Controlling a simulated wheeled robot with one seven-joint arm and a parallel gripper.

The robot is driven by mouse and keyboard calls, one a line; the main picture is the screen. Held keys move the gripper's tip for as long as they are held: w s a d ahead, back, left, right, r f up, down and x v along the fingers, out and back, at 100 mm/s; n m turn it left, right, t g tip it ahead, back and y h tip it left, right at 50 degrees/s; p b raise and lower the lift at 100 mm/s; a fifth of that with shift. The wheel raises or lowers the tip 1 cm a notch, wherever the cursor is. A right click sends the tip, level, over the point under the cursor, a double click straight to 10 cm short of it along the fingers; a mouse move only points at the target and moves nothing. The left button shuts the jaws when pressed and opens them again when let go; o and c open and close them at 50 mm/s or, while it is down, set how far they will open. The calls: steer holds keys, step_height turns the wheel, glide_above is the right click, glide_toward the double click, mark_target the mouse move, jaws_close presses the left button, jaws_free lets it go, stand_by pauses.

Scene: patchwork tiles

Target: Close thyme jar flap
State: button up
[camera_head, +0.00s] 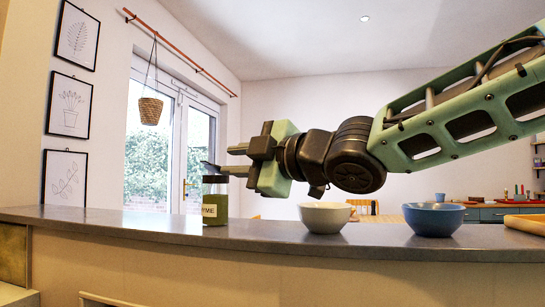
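The thyme jar (215,203) stands upright on the grey counter (130,223), left of the middle. It is green with a cream label reading "YME" in the visible part. At its dark top (215,179), a thin dark flap (209,168) seems to stick up at a slant, close to my fingers. My gripper (232,161) reaches in from the right at the height of the jar's top. Its two fingers point left, one above the other with a gap between them, and I see nothing held there. I cannot tell whether the lower finger touches the flap or lid.
A white bowl (325,217) and a blue bowl (433,219) stand on the counter right of the jar, below my arm. A wooden board (525,223) lies at the far right. The counter left of the jar is clear.

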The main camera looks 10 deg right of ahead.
steer(key=v, duration=0.8)
steer(key=shift+p, duration=0.4)
